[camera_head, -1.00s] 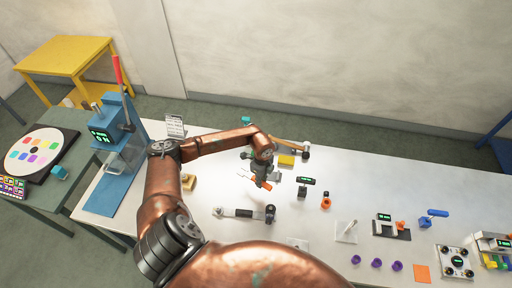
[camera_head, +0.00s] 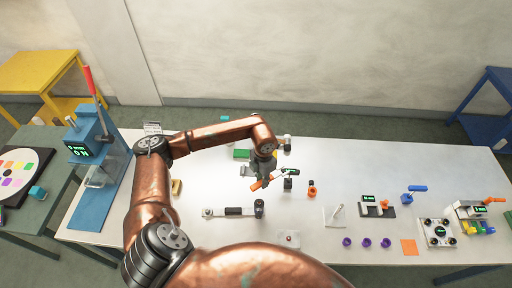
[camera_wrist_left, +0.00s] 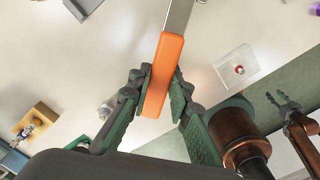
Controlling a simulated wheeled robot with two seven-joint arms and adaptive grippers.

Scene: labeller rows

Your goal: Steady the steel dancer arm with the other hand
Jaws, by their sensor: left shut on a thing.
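My left gripper (camera_head: 263,178) is shut on the orange grip (camera_wrist_left: 164,75) of a flat steel bar (camera_wrist_left: 180,15), which I take for the steel dancer arm. In the left wrist view the grip sits between both fingers and the bar runs out of the top edge, so its far end is hidden. In the head view the orange grip (camera_head: 261,183) shows below the fingers, tilted up to the right close to a small black display (camera_head: 290,172). My right gripper (camera_wrist_left: 281,104) shows small at the right of the left wrist view, fingers apart and empty, away from the bar.
A grey bar with a black band (camera_head: 233,211) lies nearer on the white table (camera_head: 330,150). An orange peg (camera_head: 311,190), purple cups (camera_head: 365,243) and a clear block with a red dot (camera_head: 289,238) stand around. A blue press (camera_head: 95,165) is at left. The back right of the table is clear.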

